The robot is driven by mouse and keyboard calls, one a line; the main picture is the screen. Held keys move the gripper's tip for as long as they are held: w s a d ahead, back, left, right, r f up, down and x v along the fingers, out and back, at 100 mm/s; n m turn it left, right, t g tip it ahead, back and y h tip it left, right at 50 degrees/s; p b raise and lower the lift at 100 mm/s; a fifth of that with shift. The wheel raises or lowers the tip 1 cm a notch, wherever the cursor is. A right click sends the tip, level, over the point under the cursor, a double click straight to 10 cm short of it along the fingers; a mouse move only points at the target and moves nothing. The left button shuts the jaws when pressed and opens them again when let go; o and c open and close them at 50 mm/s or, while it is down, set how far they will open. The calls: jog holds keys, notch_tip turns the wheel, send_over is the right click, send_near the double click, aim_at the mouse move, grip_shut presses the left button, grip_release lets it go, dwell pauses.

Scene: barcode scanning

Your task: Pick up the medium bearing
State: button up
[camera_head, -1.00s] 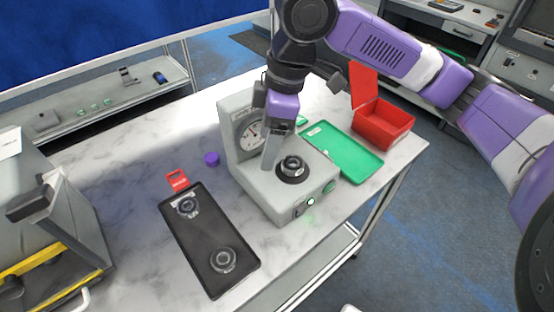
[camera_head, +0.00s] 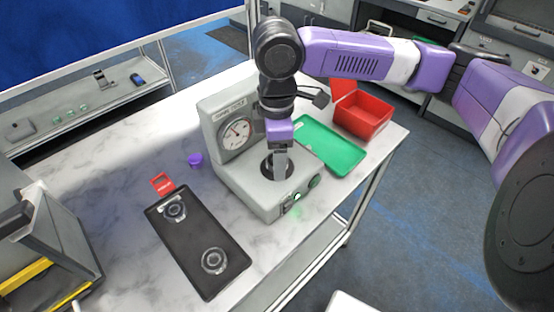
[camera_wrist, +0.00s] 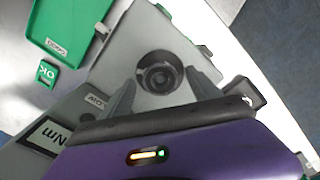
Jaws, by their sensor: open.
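The medium bearing (camera_wrist: 160,76), by its looks the one on the grey gauge machine (camera_head: 262,192), sits on a round black seat. In the wrist view it lies between the two open fingers of my gripper (camera_wrist: 161,80), one on either side. Contact cannot be told. In the head view my gripper (camera_head: 280,170) points down over the seat and hides most of the bearing. Two other bearings lie on the black tray (camera_head: 190,240): a smaller one (camera_head: 174,209) at the far end and a larger one (camera_head: 214,260) at the near end.
A green tray (camera_head: 335,146) lies right of the machine, with an open red box (camera_head: 364,115) behind it. A grey machine (camera_head: 40,245) stands at far left.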

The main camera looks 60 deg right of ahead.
jog(key=c, duration=1.6)
grip_shut()
jog(key=shift+r, duration=0.1)
